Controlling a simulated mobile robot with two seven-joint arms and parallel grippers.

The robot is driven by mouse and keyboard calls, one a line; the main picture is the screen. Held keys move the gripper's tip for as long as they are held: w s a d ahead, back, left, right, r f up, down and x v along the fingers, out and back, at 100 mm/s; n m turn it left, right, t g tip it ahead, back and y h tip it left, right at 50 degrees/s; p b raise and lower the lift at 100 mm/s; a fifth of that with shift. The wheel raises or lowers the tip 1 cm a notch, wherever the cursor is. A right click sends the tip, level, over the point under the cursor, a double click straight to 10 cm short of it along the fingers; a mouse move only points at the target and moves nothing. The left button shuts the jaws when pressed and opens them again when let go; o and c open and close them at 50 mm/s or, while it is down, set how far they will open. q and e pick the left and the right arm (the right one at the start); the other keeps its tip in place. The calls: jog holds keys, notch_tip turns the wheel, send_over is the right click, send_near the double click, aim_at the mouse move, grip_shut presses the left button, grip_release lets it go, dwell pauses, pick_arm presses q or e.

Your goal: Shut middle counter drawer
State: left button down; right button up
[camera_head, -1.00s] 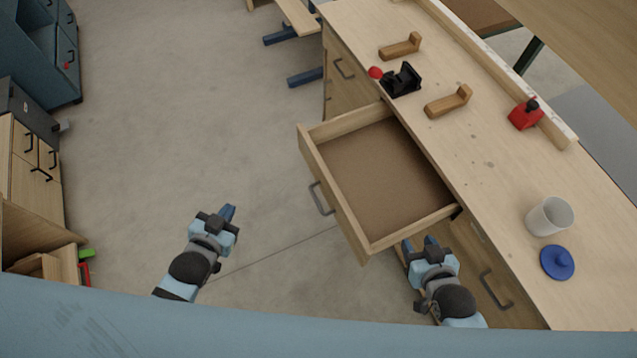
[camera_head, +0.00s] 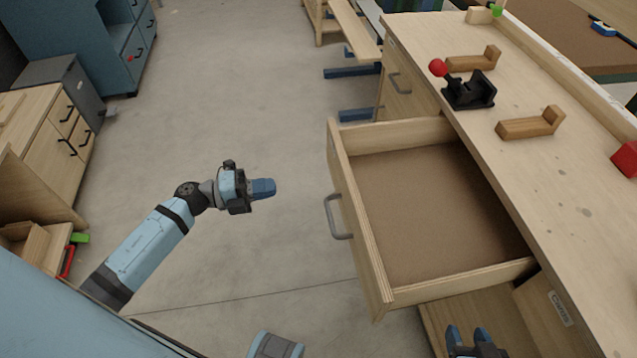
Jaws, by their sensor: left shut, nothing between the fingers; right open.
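The middle counter drawer (camera_head: 436,293) is pulled well out of the wooden counter (camera_head: 545,205) and looks empty inside. Its grey bar handle (camera_head: 333,217) is on the front panel, facing left. My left gripper (camera_head: 264,188) is shut and empty. It is over the floor to the left of the handle, pointing toward the drawer front, with a gap between them. My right gripper (camera_head: 467,336) is open at the bottom edge of the picture, near the drawer's near side; its lower part is cut off.
On the counter stand a black device with a red knob (camera_head: 468,90), two wooden blocks (camera_head: 531,123) and a red object (camera_head: 626,158). Another closed drawer (camera_head: 399,84) is further along. The floor (camera_head: 240,110) left of the drawer is clear. Cabinets (camera_head: 60,130) stand at the left.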

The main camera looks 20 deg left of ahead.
aim_at(338, 177)
pick_arm(q)
jog(key=b+x, duration=0.1)
jog(key=x, duration=1.2)
jog(key=shift+w+d, duration=0.15)
jog(key=shift+w+d+r, duration=0.1)
jog(key=shift+d, duration=0.05)
pick_arm(e)
jog(key=shift+a, duration=0.1)
pick_arm(q)
jog(key=shift+d, duration=0.1)
jog(key=shift+w+d, duration=0.2)
jog(key=p+x, duration=0.2)
jog(key=x, duration=0.6)
jog(key=shift+r, duration=0.15)
jog(key=x, duration=0.6)
jog(key=b+x, duration=0.1)
jog(key=x, duration=0.6)
jog(key=b+x, duration=0.1)
jog(key=x, duration=0.6)
jog(key=shift+w+d+f, duration=0.15)
jog(key=shift+w+f, duration=0.05)
jog(key=shift+f, duration=0.1)
jog(key=shift+w+d, duration=0.3)
jog(key=shift+d, duration=0.15)
jog(key=shift+r, duration=0.3)
pick_arm(e)
jog(key=shift+a+r, duration=0.15)
jog(key=shift+a, duration=0.1)
